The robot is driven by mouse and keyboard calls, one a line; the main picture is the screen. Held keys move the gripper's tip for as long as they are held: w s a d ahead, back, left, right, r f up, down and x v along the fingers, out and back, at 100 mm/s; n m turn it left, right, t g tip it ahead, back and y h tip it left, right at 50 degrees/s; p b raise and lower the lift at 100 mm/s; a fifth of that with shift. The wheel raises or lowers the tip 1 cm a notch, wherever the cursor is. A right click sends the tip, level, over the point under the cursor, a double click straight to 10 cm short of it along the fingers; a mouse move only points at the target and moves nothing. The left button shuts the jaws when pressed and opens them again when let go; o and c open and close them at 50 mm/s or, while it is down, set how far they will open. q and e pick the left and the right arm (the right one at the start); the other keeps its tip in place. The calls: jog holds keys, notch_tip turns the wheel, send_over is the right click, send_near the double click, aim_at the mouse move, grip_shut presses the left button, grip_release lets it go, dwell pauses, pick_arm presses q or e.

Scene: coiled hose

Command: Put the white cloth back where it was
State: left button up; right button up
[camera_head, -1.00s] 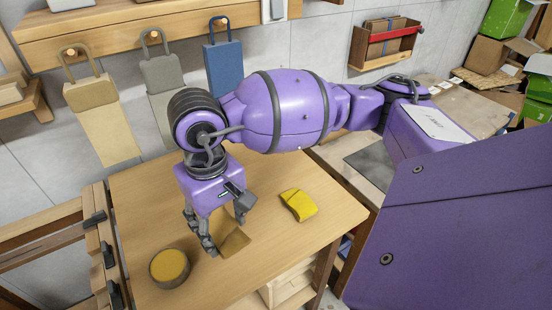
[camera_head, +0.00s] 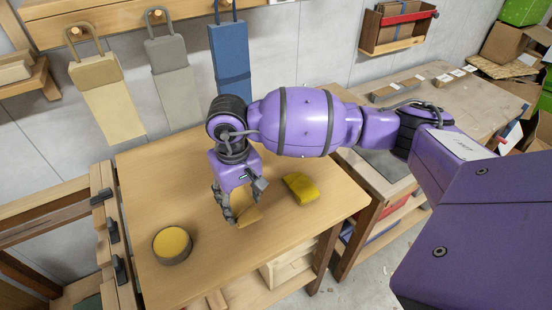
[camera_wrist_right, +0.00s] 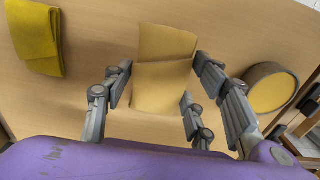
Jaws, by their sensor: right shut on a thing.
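My right gripper (camera_head: 236,212) is low over the wooden table (camera_head: 270,240), pointing down. It is shut on a folded tan-yellow cloth (camera_head: 246,210). In the right wrist view the cloth (camera_wrist_right: 165,65) lies between the finger pairs (camera_wrist_right: 160,108), with a fold across its middle. I cannot tell whether it touches the table. A bright yellow folded cloth (camera_head: 301,188) lies on the table to the right of the gripper; it also shows in the wrist view (camera_wrist_right: 34,38). No plainly white cloth shows. My left gripper is out of view.
A round tub with a yellow top (camera_head: 172,245) stands at the table's front left. Beige (camera_head: 103,95), grey (camera_head: 172,80) and blue (camera_head: 230,60) cloths hang from a wall rail (camera_head: 120,18). A second bench (camera_head: 440,85) stands right. The table's back left is clear.

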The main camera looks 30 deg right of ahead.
aim_at(242, 207)
jog(key=shift+w+d+f, duration=0.15)
jog(key=shift+w+f, duration=0.45)
jog(key=shift+f, duration=1.45)
jog(key=shift+f, duration=0.1)
jog(key=o, duration=0.6)
jog(key=shift+d+f, duration=0.1)
jog(key=shift+f, duration=0.05)
jog(key=shift+c, duration=0.2)
jog(key=o, duration=0.4)
jog(key=shift+o, duration=0.2)
notch_tip(242, 207, up, 13)
jog(key=shift+f, duration=0.2)
